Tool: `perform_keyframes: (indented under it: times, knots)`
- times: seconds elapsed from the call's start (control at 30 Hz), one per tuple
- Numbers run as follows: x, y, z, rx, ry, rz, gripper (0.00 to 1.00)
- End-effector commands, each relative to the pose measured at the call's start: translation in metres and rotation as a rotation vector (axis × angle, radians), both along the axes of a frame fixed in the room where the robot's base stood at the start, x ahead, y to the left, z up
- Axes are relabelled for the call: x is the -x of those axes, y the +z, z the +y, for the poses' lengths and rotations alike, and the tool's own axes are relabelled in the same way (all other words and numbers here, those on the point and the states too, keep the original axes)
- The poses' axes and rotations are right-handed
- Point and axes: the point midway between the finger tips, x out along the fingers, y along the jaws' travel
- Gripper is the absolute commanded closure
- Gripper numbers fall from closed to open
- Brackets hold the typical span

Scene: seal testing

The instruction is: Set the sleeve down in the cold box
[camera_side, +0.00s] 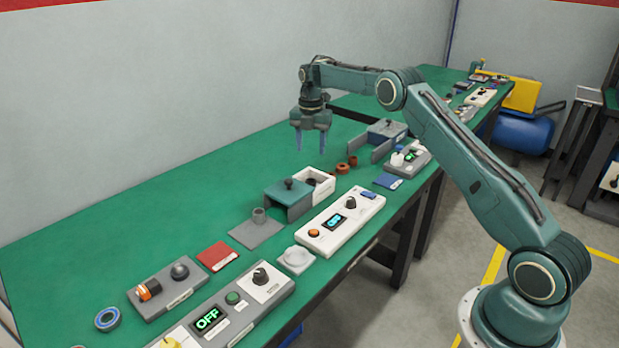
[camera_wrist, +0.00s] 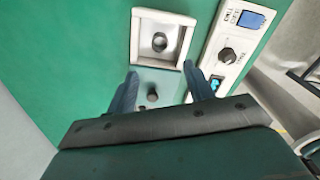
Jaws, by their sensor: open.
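The white open-topped box (camera_side: 328,190), which looks like the cold box, stands mid-table. A teal cover with a dark knob (camera_side: 288,190) stands beside it, on its near left. A small dark round piece (camera_side: 311,182) sits inside the box; it looks like the sleeve. In the wrist view the box (camera_wrist: 137,45) shows at the top, with the round grey piece (camera_wrist: 159,42) on its floor, and the knobbed cover (camera_wrist: 170,88) just below. My gripper (camera_side: 311,148) is open and empty, raised above the table behind the box. Its fingers also show in the wrist view (camera_wrist: 163,88).
A white control unit (camera_side: 338,226) with a dial and display stands in front of the box. A grey plate with a short upright post (camera_side: 258,225) is to its left. Brown rings (camera_side: 342,168) and a grey fixture (camera_side: 386,134) are to its right. The table's back left is clear.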

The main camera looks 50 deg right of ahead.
Motion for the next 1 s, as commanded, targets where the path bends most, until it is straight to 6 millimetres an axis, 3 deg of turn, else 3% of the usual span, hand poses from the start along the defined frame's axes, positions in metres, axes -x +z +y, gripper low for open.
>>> perform_keyframes:
  times: [0.3, 0.47, 0.77, 1.0]
  knots:
    - [0.000, 0.001, 0.000, 0.001, -0.003, -0.001, 0.48]
    - [0.002, 0.012, 0.005, 0.002, -0.033, -0.010, 0.48]
    - [0.022, 0.072, 0.033, 0.011, -0.228, -0.061, 0.48]
    - [0.055, 0.128, 0.064, 0.003, -0.448, -0.118, 0.48]
